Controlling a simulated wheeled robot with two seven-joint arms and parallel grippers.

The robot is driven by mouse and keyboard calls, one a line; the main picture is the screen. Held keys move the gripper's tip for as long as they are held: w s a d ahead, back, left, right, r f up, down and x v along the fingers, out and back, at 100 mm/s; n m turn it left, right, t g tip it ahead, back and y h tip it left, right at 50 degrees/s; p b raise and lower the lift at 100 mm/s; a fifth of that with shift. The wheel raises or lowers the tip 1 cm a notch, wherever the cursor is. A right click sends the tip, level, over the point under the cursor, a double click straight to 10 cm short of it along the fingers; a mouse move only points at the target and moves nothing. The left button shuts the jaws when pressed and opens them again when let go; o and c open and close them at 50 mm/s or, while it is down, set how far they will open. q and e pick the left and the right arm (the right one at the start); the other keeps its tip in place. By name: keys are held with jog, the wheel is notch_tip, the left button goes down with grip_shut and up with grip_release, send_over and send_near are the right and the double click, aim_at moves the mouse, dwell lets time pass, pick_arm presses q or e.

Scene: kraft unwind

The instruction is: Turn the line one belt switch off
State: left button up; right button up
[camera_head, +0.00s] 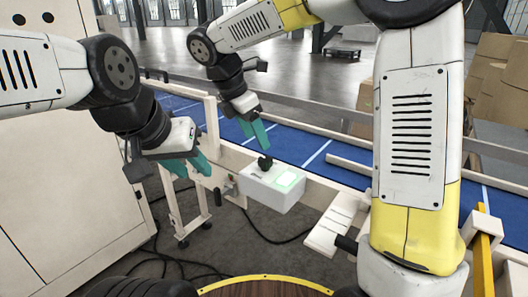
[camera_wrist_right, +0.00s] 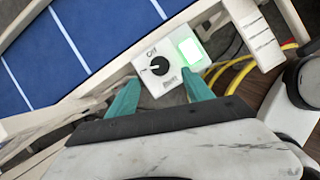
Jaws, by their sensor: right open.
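The belt switch is a black rotary knob (camera_head: 265,163) on top of a white box (camera_head: 272,190) at the near side of the conveyor. In the right wrist view, the knob (camera_wrist_right: 159,66) has a white pointer mark toward the left, and printed words lie above and below it; the upper one seems to read Off. A green lamp (camera_wrist_right: 189,48) beside it is lit. My right gripper (camera_head: 254,133) is open and empty, above and behind the knob, apart from it. My left gripper (camera_head: 189,165) is left of the box, its teal fingers apart and empty.
The blue conveyor belt (camera_head: 292,145) with cream rails runs behind the box. A pale cabinet (camera_head: 60,190) stands at the left. Cardboard boxes (camera_head: 497,85) are stacked at the right. Yellow cables (camera_wrist_right: 235,76) run beside the box. Dark cables lie on the floor.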

aim_at(265, 158)
jog(key=x, duration=0.8)
jog(key=shift+w, duration=0.1)
jog(key=shift+a+r, duration=0.1)
grip_shut()
